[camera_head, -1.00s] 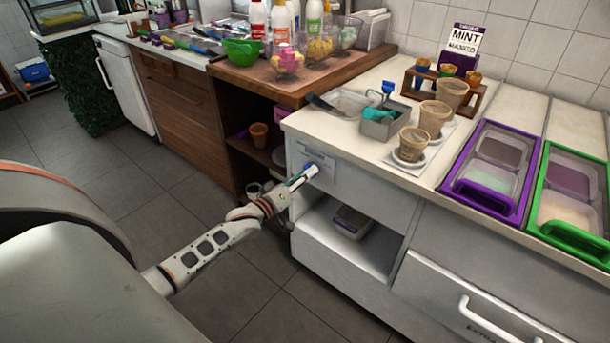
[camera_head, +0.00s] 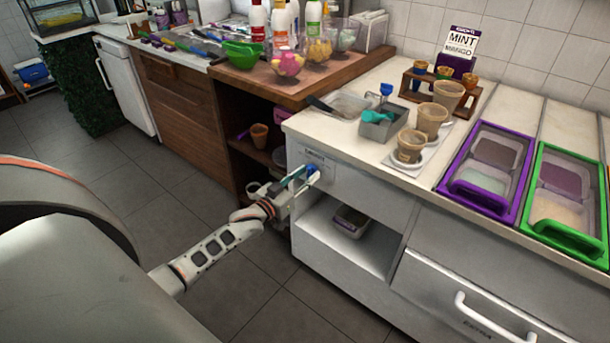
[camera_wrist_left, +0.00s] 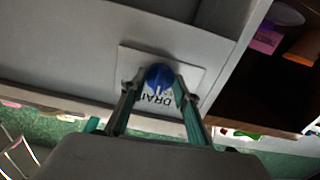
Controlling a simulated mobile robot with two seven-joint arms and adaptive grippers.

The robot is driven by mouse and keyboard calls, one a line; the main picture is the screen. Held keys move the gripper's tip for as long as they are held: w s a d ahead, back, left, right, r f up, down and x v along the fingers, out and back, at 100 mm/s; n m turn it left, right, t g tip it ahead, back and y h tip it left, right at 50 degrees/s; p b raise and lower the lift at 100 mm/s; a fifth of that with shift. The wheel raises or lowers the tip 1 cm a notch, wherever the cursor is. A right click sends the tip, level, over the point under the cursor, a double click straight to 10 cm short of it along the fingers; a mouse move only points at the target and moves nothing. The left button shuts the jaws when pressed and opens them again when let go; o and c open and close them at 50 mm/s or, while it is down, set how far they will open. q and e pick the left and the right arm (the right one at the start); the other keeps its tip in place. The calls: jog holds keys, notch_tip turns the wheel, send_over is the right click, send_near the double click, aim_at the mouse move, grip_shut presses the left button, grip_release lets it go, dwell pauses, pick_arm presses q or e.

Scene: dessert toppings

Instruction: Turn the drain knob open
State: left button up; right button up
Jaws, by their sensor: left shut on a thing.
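The blue drain knob (camera_head: 312,170) sits on a plate on the front of the white counter, near its left corner. In the left wrist view the round blue knob (camera_wrist_left: 159,76) lies between my fingertips, with part of the lettering "DRAI" on the light plate (camera_wrist_left: 131,62) beside it. My left gripper (camera_head: 305,178) reaches in from the left and is shut on the knob; in the wrist view its two fingers (camera_wrist_left: 157,92) stand at either side of it. My right gripper is not in view.
Above the knob, the white counter (camera_head: 350,143) holds a metal container (camera_head: 380,128) and several cups. An open shelf (camera_head: 330,248) with a small tub (camera_head: 350,221) lies below. A wooden cabinet (camera_head: 185,110) stands to the left. The tiled floor (camera_head: 240,285) is clear.

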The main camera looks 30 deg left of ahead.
pick_arm(q)
jog(key=m, duration=0.2)
jog(key=shift+m, duration=0.4)
jog(key=m, duration=0.3)
jog(key=shift+m, duration=1.8)
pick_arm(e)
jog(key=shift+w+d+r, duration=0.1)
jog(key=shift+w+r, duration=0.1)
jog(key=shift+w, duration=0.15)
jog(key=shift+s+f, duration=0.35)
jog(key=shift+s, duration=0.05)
pick_arm(q)
jog(key=o, duration=1.1)
